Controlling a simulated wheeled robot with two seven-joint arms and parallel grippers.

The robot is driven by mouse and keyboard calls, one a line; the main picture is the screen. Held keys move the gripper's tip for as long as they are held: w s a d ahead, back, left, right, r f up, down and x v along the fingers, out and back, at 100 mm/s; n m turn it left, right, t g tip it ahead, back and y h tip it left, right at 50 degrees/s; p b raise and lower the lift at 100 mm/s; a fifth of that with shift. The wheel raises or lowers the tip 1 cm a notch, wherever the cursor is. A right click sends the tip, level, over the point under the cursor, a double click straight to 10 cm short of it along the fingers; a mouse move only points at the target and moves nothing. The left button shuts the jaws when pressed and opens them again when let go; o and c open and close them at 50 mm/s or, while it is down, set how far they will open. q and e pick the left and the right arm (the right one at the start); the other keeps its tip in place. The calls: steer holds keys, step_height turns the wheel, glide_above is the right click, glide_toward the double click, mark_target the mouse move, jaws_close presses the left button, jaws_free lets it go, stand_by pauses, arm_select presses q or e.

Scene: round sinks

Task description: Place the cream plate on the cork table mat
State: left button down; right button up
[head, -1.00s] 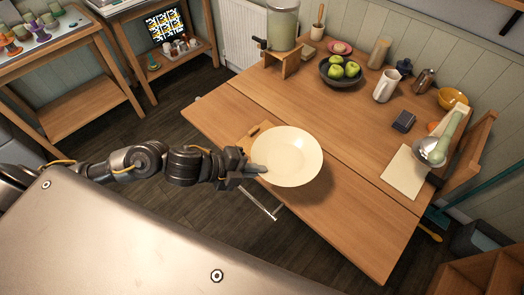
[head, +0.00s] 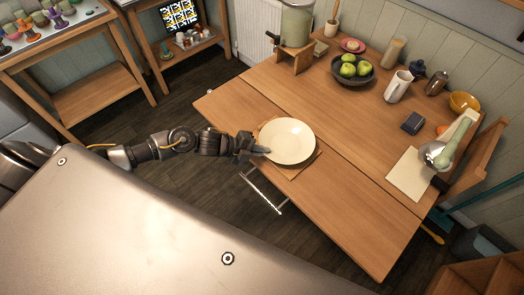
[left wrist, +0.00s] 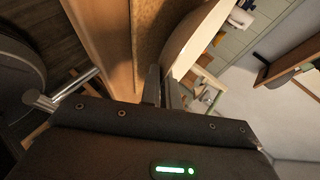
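The cream plate (head: 288,141) is level over the cork table mat (head: 303,168) near the table's front-left edge. Mat corners show past the rim at the front and back left; the plate hides the rest. My left gripper (head: 264,151) is at the plate's left rim. In the left wrist view, its fingers (left wrist: 163,88) are close together on the rim of the plate (left wrist: 190,40), with the mat (left wrist: 150,30) beside it. I cannot tell whether the plate's base touches the mat. My right gripper is not in view.
The table's front right is clear.

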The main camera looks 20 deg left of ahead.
arm_select(q)
steer(key=shift+f, duration=0.55)
steer(key=c, duration=2.1)
jaws_free()
steer(key=shift+f, duration=0.2)
steer(key=shift+o, duration=0.8)
steer(key=shift+r, duration=0.15)
